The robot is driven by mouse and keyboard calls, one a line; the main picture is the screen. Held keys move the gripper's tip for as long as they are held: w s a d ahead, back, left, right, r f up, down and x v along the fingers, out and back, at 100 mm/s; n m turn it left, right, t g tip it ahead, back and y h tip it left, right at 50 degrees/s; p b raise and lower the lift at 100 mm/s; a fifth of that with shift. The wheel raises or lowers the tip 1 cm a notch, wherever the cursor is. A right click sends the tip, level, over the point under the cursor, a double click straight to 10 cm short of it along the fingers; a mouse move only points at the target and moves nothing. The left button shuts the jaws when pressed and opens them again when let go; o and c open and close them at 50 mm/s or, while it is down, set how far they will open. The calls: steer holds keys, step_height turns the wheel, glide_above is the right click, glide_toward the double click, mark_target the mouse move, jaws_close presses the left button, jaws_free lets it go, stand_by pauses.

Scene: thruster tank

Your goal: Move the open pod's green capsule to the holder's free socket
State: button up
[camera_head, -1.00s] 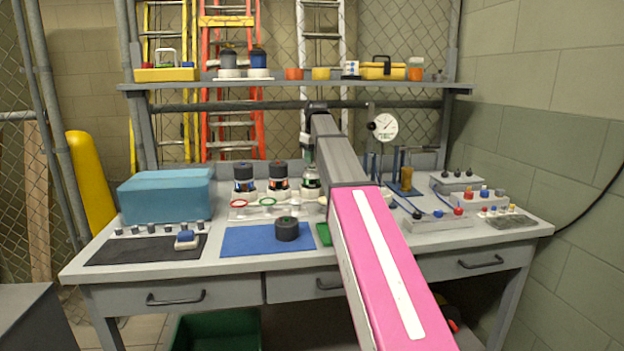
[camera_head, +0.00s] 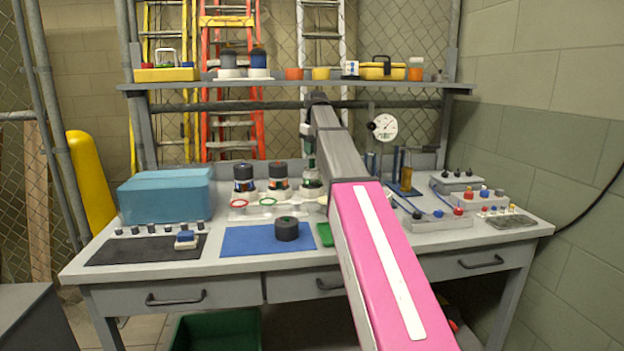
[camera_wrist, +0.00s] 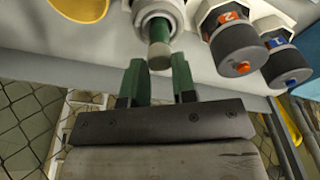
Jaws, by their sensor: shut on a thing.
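The open pod (camera_head: 311,186) is the rightmost of three white pods at the back of the bench. It also shows at the top of the wrist view (camera_wrist: 146,8). My gripper (camera_wrist: 159,67) has its green fingers on either side of the green capsule (camera_wrist: 160,30) and is shut on it. The capsule has a grey end and lines up with the pod's opening; I cannot tell whether it is clear of it. In the head view my gripper (camera_head: 307,150) is small and partly hidden by my arm, above the open pod. I cannot clearly identify the holder or its free socket.
Two capped pods, orange-marked (camera_wrist: 237,45) and blue-marked (camera_wrist: 287,66), stand beside the open pod. A dark round cap (camera_head: 287,230) lies on a blue mat (camera_head: 240,239). A gauge (camera_head: 384,126) and a blue-based stand (camera_head: 406,190) are to the right.

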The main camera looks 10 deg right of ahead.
steer(key=shift+r, duration=3)
